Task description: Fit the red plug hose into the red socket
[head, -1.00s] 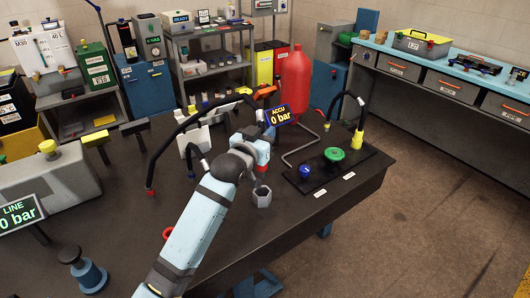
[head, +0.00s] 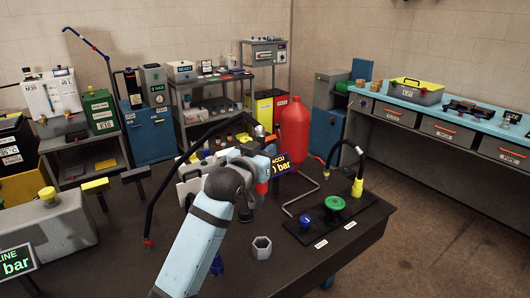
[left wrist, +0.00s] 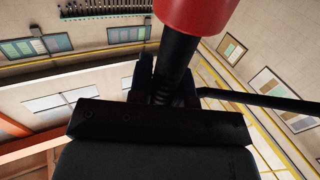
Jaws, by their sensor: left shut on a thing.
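My left gripper (head: 258,166) is over the middle of the dark table, partly hidden by its own wrist. It is shut on the red plug hose; the plug's red collar (left wrist: 195,14) and black body show in the left wrist view, above the dark jaws (left wrist: 160,88). The black hose (head: 163,180) arches from a red-tipped end (head: 147,242) on the table towards the gripper. I cannot make out the red socket; the arm hides part of the table. My right gripper is not in view.
A black panel (head: 362,215) carries a blue fitting (head: 304,216), a green fitting (head: 335,202) and a yellow-ended hose (head: 357,187). A grey hexagonal cup (head: 262,247) stands in front.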

